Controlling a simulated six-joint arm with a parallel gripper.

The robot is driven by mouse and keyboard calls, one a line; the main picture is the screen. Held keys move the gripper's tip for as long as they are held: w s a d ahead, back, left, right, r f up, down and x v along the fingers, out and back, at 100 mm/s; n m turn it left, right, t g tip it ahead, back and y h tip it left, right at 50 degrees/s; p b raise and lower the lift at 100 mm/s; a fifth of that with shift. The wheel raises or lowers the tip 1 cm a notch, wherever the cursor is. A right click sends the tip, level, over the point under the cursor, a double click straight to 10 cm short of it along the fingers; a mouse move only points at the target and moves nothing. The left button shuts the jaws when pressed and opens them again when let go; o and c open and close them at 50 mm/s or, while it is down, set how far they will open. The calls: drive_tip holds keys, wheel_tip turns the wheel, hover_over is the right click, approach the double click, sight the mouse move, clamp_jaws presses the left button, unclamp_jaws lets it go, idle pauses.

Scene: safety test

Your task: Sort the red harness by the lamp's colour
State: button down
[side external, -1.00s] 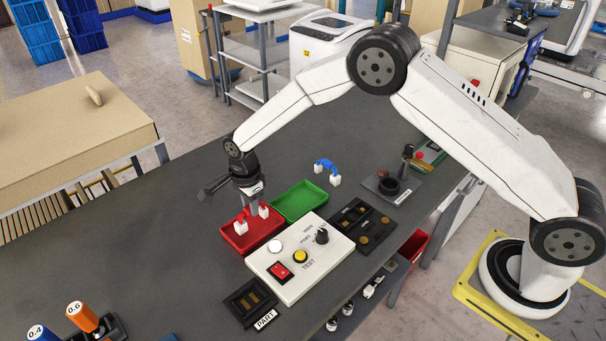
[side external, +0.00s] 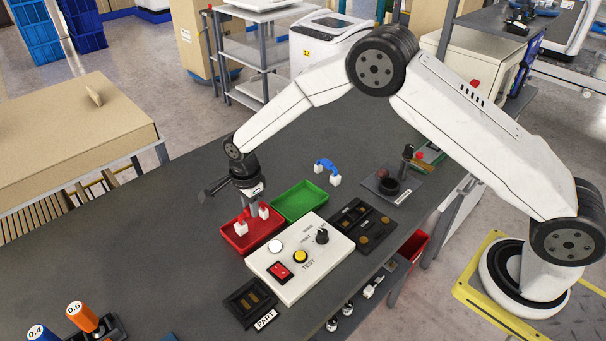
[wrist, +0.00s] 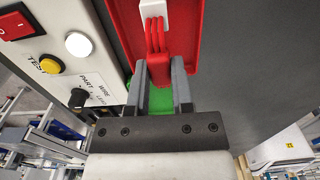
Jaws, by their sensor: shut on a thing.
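The red harness, red wires (wrist: 156,38) with white connectors (side external: 240,229), is in the red tray (side external: 233,246). My gripper (side external: 252,210) points down over this tray and is shut on the harness's red wires. In the wrist view its two grey fingers (wrist: 160,75) are on either side of the wires. I cannot tell whether the connectors touch the tray floor. The green tray (side external: 300,201) is empty, right beside the red one. The white test box (side external: 318,262) has a round lamp (side external: 275,246) that looks white, also in the wrist view (wrist: 78,44).
A blue harness (side external: 326,166) lies behind the green tray. The test box carries a red switch (side external: 280,271), yellow button (side external: 300,256) and black knob (side external: 321,236). A dark part fixture (side external: 250,302) stands in front.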

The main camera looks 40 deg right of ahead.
drive_tip(key=shift+f, duration=0.65)
idle(1.0)
drive_tip(key=shift+c, duration=2.1)
unclamp_jaws()
drive_tip(key=shift+r, duration=3.45)
drive_tip(key=shift+s+d+r+n, duration=0.3)
drive_tip(key=shift+d+r+n, duration=0.1)
drive_tip(key=shift+d, duration=0.05)
drive_tip(key=s+d+r+n+t, duration=0.1)
drive_tip(key=s+d+n, duration=0.3)
drive_tip(key=s, duration=0.4)
drive_tip(key=s+d+r+n, duration=0.3)
drive_tip(key=s+d+n, duration=0.2)
drive_tip(key=s+n, duration=0.2)
drive_tip(key=s+d+r+n+t, duration=0.1)
drive_tip(key=s+d+r+n, duration=0.1)
drive_tip(key=s+d+n, duration=0.2)
drive_tip(key=s+n, duration=0.2)
drive_tip(key=s, duration=0.2)
drive_tip(key=shift+s+d+t, duration=0.3)
drive_tip(key=shift+s, duration=0.05)
